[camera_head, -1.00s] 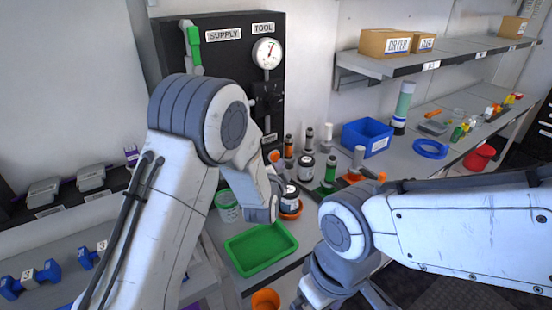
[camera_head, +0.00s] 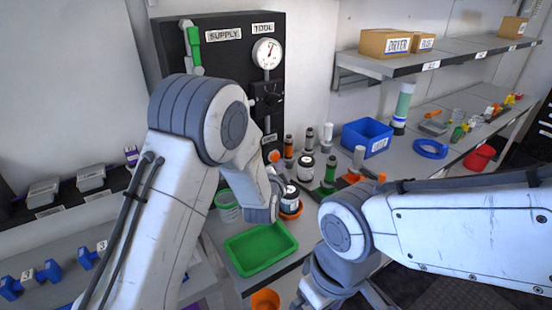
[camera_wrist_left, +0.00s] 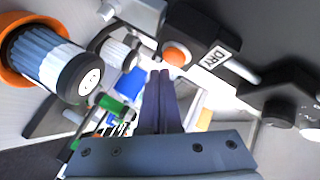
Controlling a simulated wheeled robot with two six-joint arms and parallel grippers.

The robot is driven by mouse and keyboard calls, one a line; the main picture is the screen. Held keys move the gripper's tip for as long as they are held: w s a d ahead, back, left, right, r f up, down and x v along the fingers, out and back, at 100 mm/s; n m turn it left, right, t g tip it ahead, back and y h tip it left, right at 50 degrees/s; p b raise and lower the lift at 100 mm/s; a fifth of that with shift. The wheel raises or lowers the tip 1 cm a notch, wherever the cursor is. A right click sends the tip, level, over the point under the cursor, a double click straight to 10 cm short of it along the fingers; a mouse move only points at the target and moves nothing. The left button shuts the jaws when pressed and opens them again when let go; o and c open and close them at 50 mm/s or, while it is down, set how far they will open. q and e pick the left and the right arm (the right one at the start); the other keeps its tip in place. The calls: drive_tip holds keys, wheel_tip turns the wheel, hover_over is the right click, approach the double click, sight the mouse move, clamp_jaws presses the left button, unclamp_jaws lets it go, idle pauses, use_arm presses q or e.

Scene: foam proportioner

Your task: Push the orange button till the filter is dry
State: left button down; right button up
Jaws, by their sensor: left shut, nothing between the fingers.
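The orange button (camera_wrist_left: 177,55) sits on a dark box beside a DRY label (camera_wrist_left: 215,57) in the wrist view. It also shows in the head view (camera_head: 274,157) below the pressure gauge. My left gripper (camera_wrist_left: 161,73) is shut and empty, its fingertips close beside the button. I cannot tell whether they touch it. In the head view my left arm hides the fingers. My right gripper is out of view.
A black panel (camera_head: 222,60) with a gauge (camera_head: 267,53) stands behind the bench. A green tray (camera_head: 262,262) lies in front of the filter. Several bottles, another capped filter (camera_head: 306,167) and a blue bin (camera_head: 367,137) stand to the right.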

use_arm(q)
drive_tip(key=shift+w+a, duration=0.1)
idle(0.7)
drive_tip(key=shift+w+a, duration=0.15)
drive_tip(key=shift+w, duration=0.1)
drive_tip(key=shift+w+a+b, duration=0.3)
drive_tip(key=shift+w, duration=0.05)
idle(0.9)
drive_tip(key=shift+s+d, duration=0.5)
drive_tip(key=shift+s, duration=0.2)
drive_tip(key=shift+s+d+b, duration=0.15)
drive_tip(key=shift+s+d, duration=0.6)
drive_tip(key=shift+s, duration=0.3)
drive_tip(key=shift+s+d+b, duration=0.15)
drive_tip(key=shift+s+d, duration=0.6)
drive_tip(key=shift+s, duration=0.25)
